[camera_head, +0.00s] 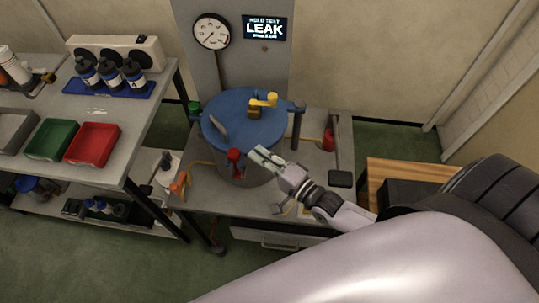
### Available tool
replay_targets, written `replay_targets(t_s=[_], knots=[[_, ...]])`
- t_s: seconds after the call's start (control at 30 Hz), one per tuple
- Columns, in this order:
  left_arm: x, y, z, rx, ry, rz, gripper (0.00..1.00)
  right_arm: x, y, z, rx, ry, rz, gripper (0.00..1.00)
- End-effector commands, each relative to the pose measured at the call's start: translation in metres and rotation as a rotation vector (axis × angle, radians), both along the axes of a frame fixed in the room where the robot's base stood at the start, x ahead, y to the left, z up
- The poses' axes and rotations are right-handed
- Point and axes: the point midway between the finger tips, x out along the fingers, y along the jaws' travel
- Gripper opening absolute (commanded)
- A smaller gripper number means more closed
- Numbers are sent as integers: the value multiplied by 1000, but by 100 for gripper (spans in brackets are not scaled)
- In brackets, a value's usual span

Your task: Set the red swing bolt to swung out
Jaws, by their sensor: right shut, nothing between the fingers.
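The red swing bolt (234,157) is at the front of the blue-lidded cylinder (238,118). Its red head is at the lid's rim and its stem hangs below; I cannot tell whether it sits in its slot. My right gripper (257,153) is shut and empty, just right of the red bolt and close to the lid's front edge. A small gap shows between the fingertips and the bolt in the picture. My left gripper is not in view.
A green bolt (195,108) is at the lid's left, a dark one (297,116) at its right. A yellow handle (263,102) stands on the lid. A gauge (211,31) and a display reading LEAK (265,28) are behind. A shelf with red and green trays (93,144) stands left.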

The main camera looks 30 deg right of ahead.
Motion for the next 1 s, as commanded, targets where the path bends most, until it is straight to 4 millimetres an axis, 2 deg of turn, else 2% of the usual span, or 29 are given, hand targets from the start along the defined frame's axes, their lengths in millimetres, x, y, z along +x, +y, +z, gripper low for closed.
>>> replay_targets(t_s=[0.1, 0.33, 1.0], knots=[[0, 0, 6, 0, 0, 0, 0, 20, 8, 2, -1, -1, 0, 0], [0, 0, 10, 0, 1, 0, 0, 38, 15, 0, 0, 0, 0, 0], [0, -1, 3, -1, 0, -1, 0, 35, 19, -1, -28, -39, 0, 0]])
